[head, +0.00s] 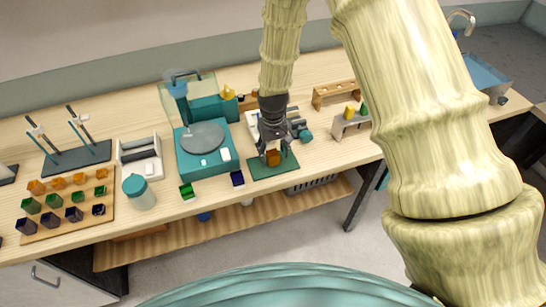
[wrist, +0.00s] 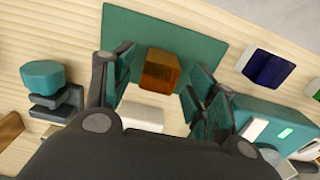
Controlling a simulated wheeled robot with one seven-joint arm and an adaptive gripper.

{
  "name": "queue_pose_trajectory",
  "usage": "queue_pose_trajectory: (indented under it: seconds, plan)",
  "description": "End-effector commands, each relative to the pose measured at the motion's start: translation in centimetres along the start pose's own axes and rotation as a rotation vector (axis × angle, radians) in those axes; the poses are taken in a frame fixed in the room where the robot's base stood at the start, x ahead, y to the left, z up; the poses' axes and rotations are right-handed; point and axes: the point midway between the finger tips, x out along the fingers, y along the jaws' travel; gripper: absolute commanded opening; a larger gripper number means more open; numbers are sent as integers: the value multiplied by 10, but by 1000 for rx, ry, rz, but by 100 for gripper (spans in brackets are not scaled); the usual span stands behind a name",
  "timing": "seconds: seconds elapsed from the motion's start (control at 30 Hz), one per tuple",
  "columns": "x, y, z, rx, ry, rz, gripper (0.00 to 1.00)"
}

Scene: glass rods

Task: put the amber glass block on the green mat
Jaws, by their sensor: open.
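The amber glass block (head: 273,157) sits on the green mat (head: 258,170) near the front of the bench. In the wrist view the amber block (wrist: 160,70) stands on the mat (wrist: 135,22), by its edge nearest my gripper. My gripper (head: 273,150) is above the block, with its fingers spread. In the wrist view my gripper (wrist: 160,85) is open, with a finger on each side of the block and visible gaps to both. Part of the mat is hidden behind my fingers.
A dark blue block (head: 237,178) and a green block (head: 187,192) stand left of the mat. A teal device (head: 203,160) is close on the left. A white instrument (head: 252,125) stands behind my gripper. A wooden tray (head: 70,228) of several coloured blocks lies far left.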

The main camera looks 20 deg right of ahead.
Motion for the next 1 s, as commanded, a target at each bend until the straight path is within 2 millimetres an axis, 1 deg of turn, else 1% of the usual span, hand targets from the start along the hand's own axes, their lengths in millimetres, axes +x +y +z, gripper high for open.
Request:
queue_pose_trajectory:
  seconds: [0.63, 0.8, 1.0]
  plan:
    - [-72, 0, 0, 1, 1, 0, 57]
    - [-84, 0, 0, 1, 0, 0, 57]
    - [-89, 0, 0, 1, 0, 0, 57]
